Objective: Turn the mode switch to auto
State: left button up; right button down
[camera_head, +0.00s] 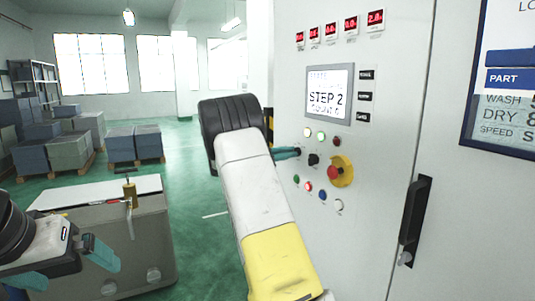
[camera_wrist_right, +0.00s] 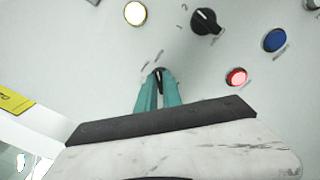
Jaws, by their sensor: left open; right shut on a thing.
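The control panel (camera_head: 380,110) stands at the right. My right gripper (camera_head: 298,152) reaches to it and is shut on a small black switch knob (camera_wrist_right: 159,72). The knob's tip shows between the teal fingers in the right wrist view (camera_wrist_right: 158,80); the rest is hidden by them. Small marks around it are too blurred to read, so I cannot tell its position. A second black knob (camera_head: 313,159) sits just to its right, free, and also shows in the right wrist view (camera_wrist_right: 206,21). My left gripper (camera_head: 97,256) is open and empty at the lower left, away from the panel.
Around the knobs are lit buttons (camera_head: 308,132), a red emergency stop on yellow (camera_head: 335,173), and green, red (camera_wrist_right: 236,77) and blue (camera_wrist_right: 275,40) buttons. A screen (camera_head: 328,95) reads "STEP 2". A grey cart (camera_head: 160,235) stands near my left gripper.

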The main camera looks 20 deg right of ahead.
jog(key=shift+m, duration=0.4)
jog(key=c, duration=1.5)
grip_release()
jog(key=shift+a, duration=0.1)
jog(key=a, duration=0.7)
jog(key=shift+s+a, duration=0.3)
